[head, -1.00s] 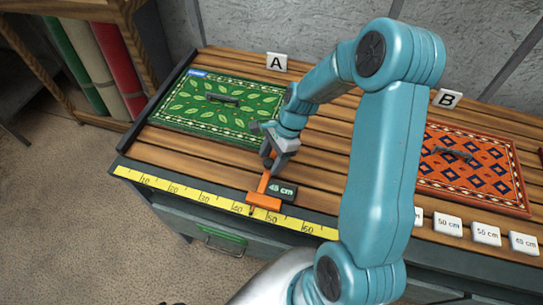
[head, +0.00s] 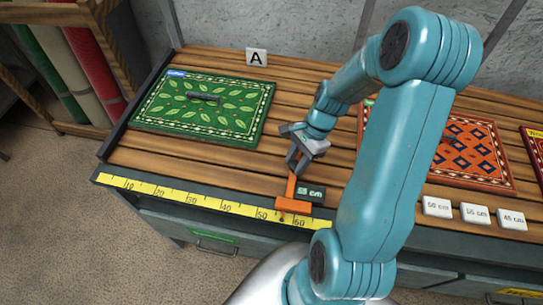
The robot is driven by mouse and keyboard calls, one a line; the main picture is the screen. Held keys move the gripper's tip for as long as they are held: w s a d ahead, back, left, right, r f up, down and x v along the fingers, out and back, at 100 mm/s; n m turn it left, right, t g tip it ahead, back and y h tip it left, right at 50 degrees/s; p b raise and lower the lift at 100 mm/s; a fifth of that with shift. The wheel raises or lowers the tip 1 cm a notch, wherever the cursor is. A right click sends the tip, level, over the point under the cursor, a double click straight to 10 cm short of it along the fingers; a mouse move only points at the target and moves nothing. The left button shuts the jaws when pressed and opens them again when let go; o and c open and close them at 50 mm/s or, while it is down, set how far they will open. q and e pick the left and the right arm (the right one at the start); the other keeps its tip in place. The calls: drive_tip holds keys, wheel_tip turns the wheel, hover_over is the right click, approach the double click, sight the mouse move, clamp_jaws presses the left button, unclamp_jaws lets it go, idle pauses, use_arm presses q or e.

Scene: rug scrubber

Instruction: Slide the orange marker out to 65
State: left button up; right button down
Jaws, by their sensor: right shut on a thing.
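The orange marker (head: 293,204) sits at the yellow ruler (head: 190,198) on the table's front edge. Its pointer lies between the 50 and 60 marks, and its small dark display (head: 311,194) seems to read 55 cm. My right gripper (head: 294,168) is shut on the marker's upright orange stem. My right arm covers the ruler beyond 60, so the 65 position is hidden or nearly so. My left gripper is not in view.
A green leaf-pattern rug (head: 205,125) lies left on the slatted table behind the ruler, by sign A (head: 256,57). A red-orange rug (head: 480,160) lies right, partly behind my arm. White cm tiles (head: 474,213) lie in front of it.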

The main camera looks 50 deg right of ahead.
drive_tip(key=s+d, duration=0.1)
drive_tip(key=s, duration=0.1)
drive_tip(key=s+d, duration=0.1)
drive_tip(key=s, duration=0.2)
drive_tip(key=s+d, duration=0.2)
drive_tip(key=shift+s+b, duration=0.25)
drive_tip(key=shift+b, duration=0.1)
drive_tip(key=shift+d, duration=0.1)
drive_tip(key=c, duration=0.8)
unclamp_jaws()
drive_tip(key=shift+o, duration=0.2)
drive_tip(key=v, duration=1.6)
drive_tip(key=shift+r, duration=0.2)
